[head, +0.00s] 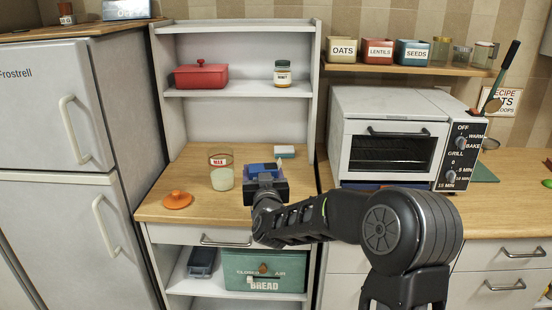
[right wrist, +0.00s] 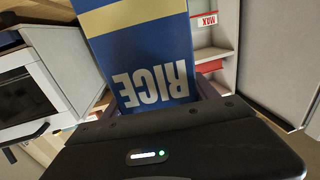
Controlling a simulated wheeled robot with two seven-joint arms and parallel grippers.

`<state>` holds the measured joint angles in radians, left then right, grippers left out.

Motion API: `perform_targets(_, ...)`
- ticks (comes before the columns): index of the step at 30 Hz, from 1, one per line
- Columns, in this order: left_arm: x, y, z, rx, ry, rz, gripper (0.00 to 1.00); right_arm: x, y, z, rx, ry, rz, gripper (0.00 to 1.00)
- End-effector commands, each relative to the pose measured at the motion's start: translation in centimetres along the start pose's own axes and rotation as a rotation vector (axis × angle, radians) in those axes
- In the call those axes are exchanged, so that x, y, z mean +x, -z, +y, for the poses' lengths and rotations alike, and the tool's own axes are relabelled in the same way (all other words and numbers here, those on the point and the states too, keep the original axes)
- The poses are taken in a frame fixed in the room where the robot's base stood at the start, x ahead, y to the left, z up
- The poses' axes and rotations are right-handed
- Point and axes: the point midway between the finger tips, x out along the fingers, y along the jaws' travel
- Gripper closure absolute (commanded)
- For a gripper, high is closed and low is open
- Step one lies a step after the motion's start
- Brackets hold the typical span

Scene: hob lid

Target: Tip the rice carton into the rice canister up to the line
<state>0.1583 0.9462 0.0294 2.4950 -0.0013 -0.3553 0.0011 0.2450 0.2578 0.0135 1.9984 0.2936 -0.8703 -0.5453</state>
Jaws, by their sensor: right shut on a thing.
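The rice canister (head: 221,176) is a clear glass jar on the wooden counter. It has a red and white MAX label near its top, and pale contents fill it to a little below the label. The label also shows in the right wrist view (right wrist: 207,20). An orange lid (head: 177,200) with a knob lies on the counter, left of the canister. My right gripper (head: 264,182) is shut on the blue rice carton (right wrist: 145,60), just right of the canister. The gripper hides much of the carton in the head view, so its tilt is unclear. My left gripper is out of view.
A pale blue-topped block (head: 285,151) lies behind the carton. A red pot (head: 201,76) and a jar (head: 282,73) stand on the shelf above. A toaster oven (head: 388,140) stands to the right. A green bread box (head: 264,272) is below the counter.

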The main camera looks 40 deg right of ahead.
Motion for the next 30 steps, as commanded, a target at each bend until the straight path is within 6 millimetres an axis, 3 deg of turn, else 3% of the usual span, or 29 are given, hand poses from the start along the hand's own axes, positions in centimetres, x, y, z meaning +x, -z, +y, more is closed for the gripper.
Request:
perform_targets(8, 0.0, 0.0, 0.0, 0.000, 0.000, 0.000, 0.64, -3.9, -5.3, -6.6, 0.001, 0.146, -0.002, 0.99)
perform_targets(15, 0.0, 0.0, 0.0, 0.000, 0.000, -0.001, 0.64, -10.8, -12.2, -14.6, 0.002, 0.363, -0.005, 0.99)
perform_targets(18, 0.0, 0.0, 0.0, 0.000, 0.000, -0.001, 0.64, -13.2, -14.1, -16.6, 0.002, 0.427, -0.002, 0.99)
perform_targets(24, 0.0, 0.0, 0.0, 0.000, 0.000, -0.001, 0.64, -15.5, -15.7, -18.3, 0.002, 0.482, 0.005, 0.99)
perform_targets(30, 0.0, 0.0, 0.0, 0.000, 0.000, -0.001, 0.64, -15.6, -15.8, -18.4, 0.002, 0.485, 0.006, 0.99)
